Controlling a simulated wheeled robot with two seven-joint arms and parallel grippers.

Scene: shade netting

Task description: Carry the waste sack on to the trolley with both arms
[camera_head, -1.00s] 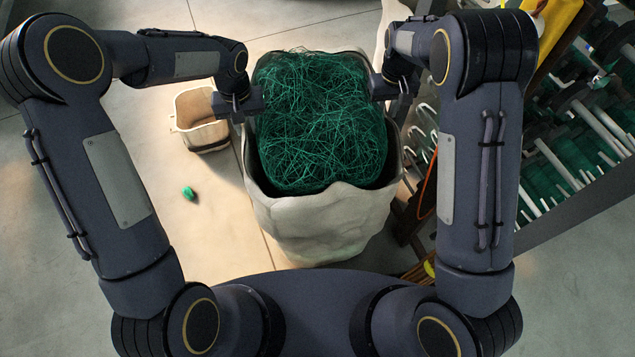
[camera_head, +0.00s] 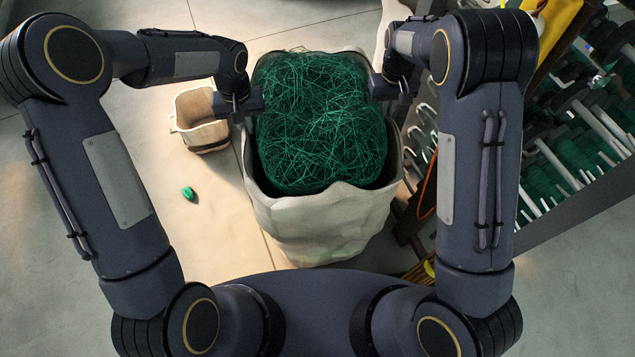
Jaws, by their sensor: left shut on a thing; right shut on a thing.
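The waste sack (camera_head: 318,220) is a large off-white bag, open at the top and filled with tangled green netting strands (camera_head: 320,120). It is upright in front of me, between my arms. My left gripper (camera_head: 248,104) is shut on the sack's left rim. My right gripper (camera_head: 384,88) is shut on its right rim. The fingertips are partly hidden at the rim and netting. I cannot tell whether the sack's base touches the floor. I cannot make out the trolley.
A small beige bin (camera_head: 200,118) stands left of the sack. A small green object (camera_head: 188,193) lies on the floor (camera_head: 150,95) at left. A rack with pale rods and green spools (camera_head: 580,130) stands close at right. Open floor shows on the left.

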